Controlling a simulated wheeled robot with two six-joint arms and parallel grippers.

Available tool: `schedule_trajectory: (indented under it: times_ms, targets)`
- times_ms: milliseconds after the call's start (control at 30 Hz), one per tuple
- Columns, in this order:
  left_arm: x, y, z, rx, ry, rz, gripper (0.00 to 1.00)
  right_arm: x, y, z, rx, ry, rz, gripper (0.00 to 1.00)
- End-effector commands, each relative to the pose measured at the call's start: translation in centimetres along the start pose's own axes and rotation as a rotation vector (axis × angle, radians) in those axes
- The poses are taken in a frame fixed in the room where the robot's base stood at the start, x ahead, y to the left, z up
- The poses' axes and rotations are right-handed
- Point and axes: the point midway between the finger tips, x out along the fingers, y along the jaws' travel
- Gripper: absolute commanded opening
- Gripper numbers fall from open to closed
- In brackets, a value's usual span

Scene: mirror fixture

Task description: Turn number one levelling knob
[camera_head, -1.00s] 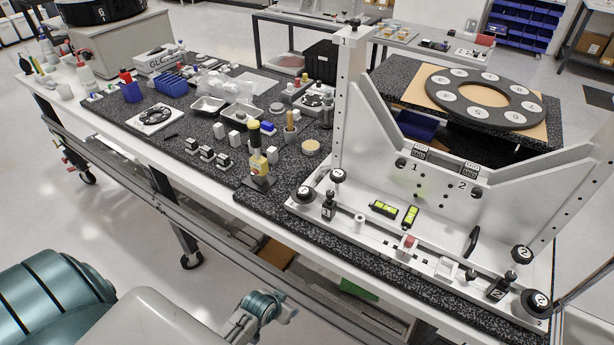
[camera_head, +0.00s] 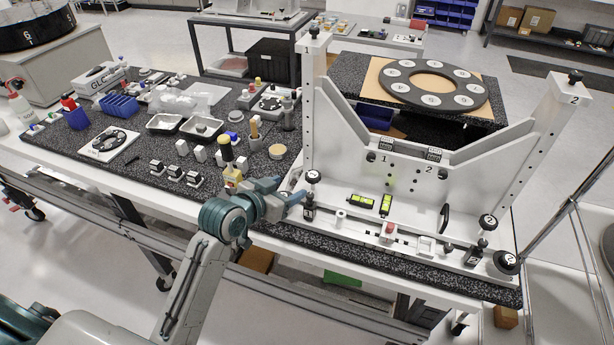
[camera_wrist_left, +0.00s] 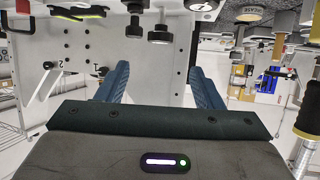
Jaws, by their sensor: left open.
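The number one levelling knob is a large dark knob with a pale marked top. It shows at the top edge of the left wrist view (camera_wrist_left: 203,5), partly cut off; its number is not readable. In the head view my left gripper covers it at the near left corner of the mirror fixture (camera_head: 350,160). My left gripper (camera_head: 284,192) is over that corner. Its two blue fingers (camera_wrist_left: 162,85) are apart in the left wrist view, with nothing between them. The knob lies beyond the fingertips. My right gripper is not in view.
A black knob on a post (camera_head: 313,176) stands close to my left gripper. A yellow-handled tool (camera_head: 231,178) stands close on the left. Two green levels (camera_head: 373,204) lie on the fixture base. Another large knob (camera_head: 506,262) is at the right end.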

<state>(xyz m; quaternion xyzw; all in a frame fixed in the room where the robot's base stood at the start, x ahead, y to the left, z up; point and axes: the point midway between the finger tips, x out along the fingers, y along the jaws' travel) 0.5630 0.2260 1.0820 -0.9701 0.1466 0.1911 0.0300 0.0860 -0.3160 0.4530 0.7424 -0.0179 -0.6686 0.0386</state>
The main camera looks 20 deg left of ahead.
Motion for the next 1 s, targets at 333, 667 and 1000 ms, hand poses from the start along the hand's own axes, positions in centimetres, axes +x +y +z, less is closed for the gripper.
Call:
schedule_trajectory:
  times_ms: [333, 667, 1000]
  targets:
    - [5.9, 0.1, -0.2, -0.006, -0.004, 0.0, 0.61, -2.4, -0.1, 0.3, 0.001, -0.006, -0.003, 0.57]
    - [9.8, 0.0, 0.1, -0.003, -0.004, 0.0, 0.61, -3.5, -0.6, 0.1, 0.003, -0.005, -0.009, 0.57]
    - [10.2, 0.0, 0.2, -0.002, -0.004, -0.001, 0.61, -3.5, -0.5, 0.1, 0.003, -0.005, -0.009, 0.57]
